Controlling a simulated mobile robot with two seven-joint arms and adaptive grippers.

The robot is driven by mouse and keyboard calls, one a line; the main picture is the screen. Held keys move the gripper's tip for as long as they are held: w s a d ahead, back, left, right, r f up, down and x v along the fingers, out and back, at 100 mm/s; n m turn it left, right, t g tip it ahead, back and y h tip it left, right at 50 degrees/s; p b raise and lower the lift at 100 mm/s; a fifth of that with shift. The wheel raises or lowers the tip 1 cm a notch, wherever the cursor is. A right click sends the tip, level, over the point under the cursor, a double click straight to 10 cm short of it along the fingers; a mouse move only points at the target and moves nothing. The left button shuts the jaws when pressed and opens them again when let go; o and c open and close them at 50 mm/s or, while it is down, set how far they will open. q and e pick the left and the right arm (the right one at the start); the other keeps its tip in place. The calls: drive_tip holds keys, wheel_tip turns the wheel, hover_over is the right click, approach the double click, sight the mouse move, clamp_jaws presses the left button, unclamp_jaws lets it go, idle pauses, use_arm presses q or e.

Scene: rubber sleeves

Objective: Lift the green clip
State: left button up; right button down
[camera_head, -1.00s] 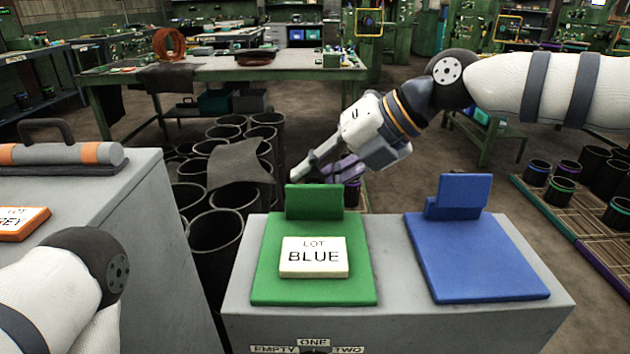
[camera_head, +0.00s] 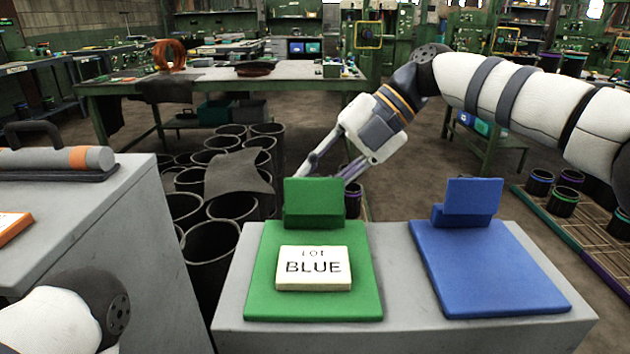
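The green clip (camera_head: 314,203) stands upright at the back edge of a flat green board (camera_head: 262,285) on the grey cabinet. A cream tag reading "LOT BLUE" (camera_head: 313,268) lies on that board. My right gripper (camera_head: 324,172) reaches down from the upper right, behind the clip. Its fingers look spread apart, with nothing visible between them. The clip partly hides the fingertips, so I cannot tell whether they touch it. My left arm shows at the lower left, but its gripper is out of view.
A blue board (camera_head: 490,270) with an upright blue clip (camera_head: 472,198) lies to the right. Black bins (camera_head: 211,245) stand behind and left of the cabinet. A second grey cabinet (camera_head: 120,240) on the left bears a grey and orange cylinder (camera_head: 60,158).

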drive_tip(key=shift+f, duration=0.15)
drive_tip(key=c, duration=1.4)
unclamp_jaws()
drive_tip(key=s+v, duration=0.1)
drive_tip(key=v, duration=0.6)
drive_tip(key=shift+w+d+r, duration=0.2)
drive_tip(key=shift+w, duration=0.25)
